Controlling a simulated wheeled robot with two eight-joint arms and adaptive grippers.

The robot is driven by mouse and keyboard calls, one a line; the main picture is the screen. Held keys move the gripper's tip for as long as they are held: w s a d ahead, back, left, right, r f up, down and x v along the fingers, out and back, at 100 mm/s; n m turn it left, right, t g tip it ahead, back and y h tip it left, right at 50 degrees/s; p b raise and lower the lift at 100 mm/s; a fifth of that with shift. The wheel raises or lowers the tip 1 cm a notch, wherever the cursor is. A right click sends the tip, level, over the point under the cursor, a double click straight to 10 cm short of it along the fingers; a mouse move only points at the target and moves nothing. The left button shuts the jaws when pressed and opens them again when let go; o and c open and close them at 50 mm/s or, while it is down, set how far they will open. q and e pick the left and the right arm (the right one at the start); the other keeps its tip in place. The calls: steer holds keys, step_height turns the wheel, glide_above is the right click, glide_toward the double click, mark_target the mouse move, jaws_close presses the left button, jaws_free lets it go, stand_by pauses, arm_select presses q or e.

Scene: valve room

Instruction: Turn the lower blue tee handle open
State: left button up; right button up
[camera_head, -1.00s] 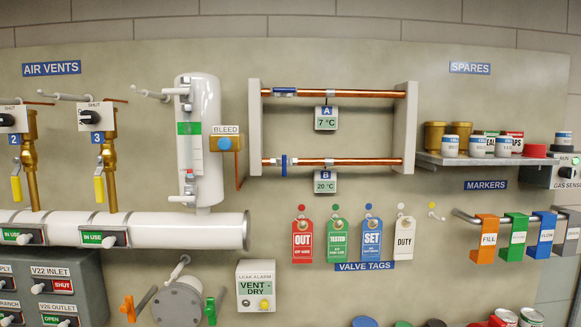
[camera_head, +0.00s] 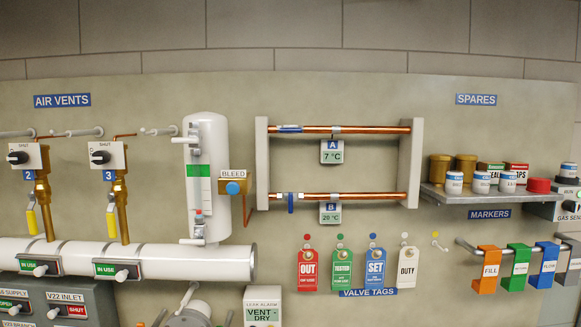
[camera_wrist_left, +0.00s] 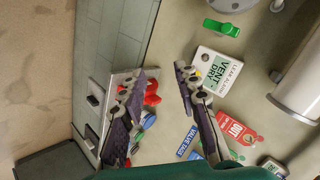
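The lower blue tee handle (camera_head: 291,203) is on the lower copper pipe (camera_head: 360,196), near its left end, in the head view. It stands upright, across the pipe. The upper blue handle (camera_head: 290,128) lies along the upper copper pipe (camera_head: 370,129). In the left wrist view my left gripper (camera_wrist_left: 162,80) is open, its two fingers well apart with nothing between them. It points toward the lower part of the panel near the leak alarm. The lower handle cannot be made out in the wrist view. Neither gripper shows in the head view.
Tags A (camera_head: 332,152) and B (camera_head: 330,212) hang from the pipes. Left are the bleed block (camera_head: 233,187) and white vessel (camera_head: 207,150). Valve tags (camera_head: 342,268) hang below, a spares shelf (camera_head: 480,196) is right. The leak alarm (camera_wrist_left: 213,70) is near my left fingers.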

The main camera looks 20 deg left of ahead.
arm_select(q)
steer(key=w+a+r+m+t+y+p, duration=0.1)
steer(key=w+r+m+p, duration=0.2)
steer(key=r, duration=0.4)
steer(key=w+r+m+t+y+p, duration=0.1)
steer(key=w+r+m+p, duration=0.2)
steer(key=r, duration=0.3)
steer(key=m+t+p, duration=0.6)
steer(key=m+p, duration=0.9)
steer(key=m, duration=0.4)
glide_toward(290, 194)
steer(key=x, duration=0.3)
steer(key=shift+h, duration=0.4)
steer(key=p+x, duration=0.1)
steer(key=x, duration=0.6)
steer(key=shift+w+a+p, duration=0.2)
steer(key=shift+w+p, duration=0.1)
steer(key=shift+w, duration=0.05)
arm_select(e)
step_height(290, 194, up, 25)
arm_select(q)
jaws_close()
